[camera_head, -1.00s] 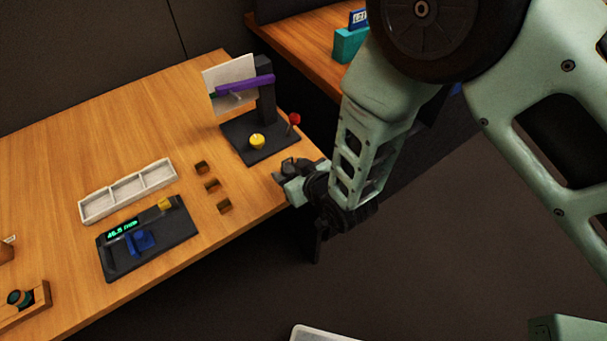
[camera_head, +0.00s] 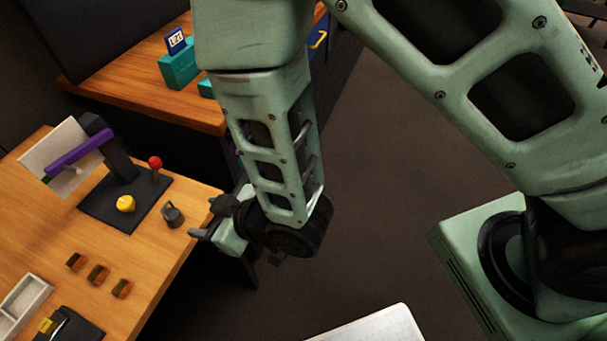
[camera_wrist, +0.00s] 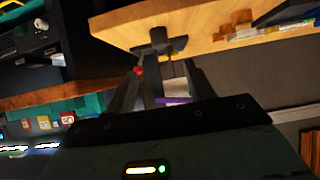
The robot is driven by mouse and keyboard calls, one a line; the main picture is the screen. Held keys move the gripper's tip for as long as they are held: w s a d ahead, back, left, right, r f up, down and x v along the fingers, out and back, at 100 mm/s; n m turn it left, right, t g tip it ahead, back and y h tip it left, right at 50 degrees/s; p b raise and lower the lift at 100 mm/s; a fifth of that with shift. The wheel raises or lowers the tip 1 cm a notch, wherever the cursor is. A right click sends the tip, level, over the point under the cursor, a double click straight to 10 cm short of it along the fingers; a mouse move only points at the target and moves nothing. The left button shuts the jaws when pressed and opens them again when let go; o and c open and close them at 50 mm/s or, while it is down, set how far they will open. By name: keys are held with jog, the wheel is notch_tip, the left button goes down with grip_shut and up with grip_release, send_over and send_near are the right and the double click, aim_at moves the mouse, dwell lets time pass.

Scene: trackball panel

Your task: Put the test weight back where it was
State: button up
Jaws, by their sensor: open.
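The test weight appears to be the small dark grey piece with a loop on top (camera_head: 173,215). It stands upright on the wooden table near its right edge, in front of the black stand's base (camera_head: 108,212). My gripper (camera_head: 205,219) is open and empty at the table edge, just right of the weight and apart from it, fingers pointing toward it.
The stand carries a purple bar (camera_head: 80,151), a yellow knob (camera_head: 126,204) and a red ball lever (camera_head: 155,163). Several small brown blocks (camera_head: 97,275) and a white tray (camera_head: 22,305) lie nearer. A second table (camera_head: 150,92) is behind.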

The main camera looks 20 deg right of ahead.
jog(key=s+d+r+m+g+h, duration=0.1)
jog(key=s+d+r+g+h, duration=0.2)
jog(key=d+r, duration=0.5)
jog(key=s+d+r+m+g+h, duration=0.1)
jog(key=s+d+r+g+h, duration=0.3)
jog(key=s+d+r, duration=0.3)
jog(key=d+r+h, duration=0.1)
jog(key=d, duration=0.4)
jog(key=shift+r+g, duration=0.3)
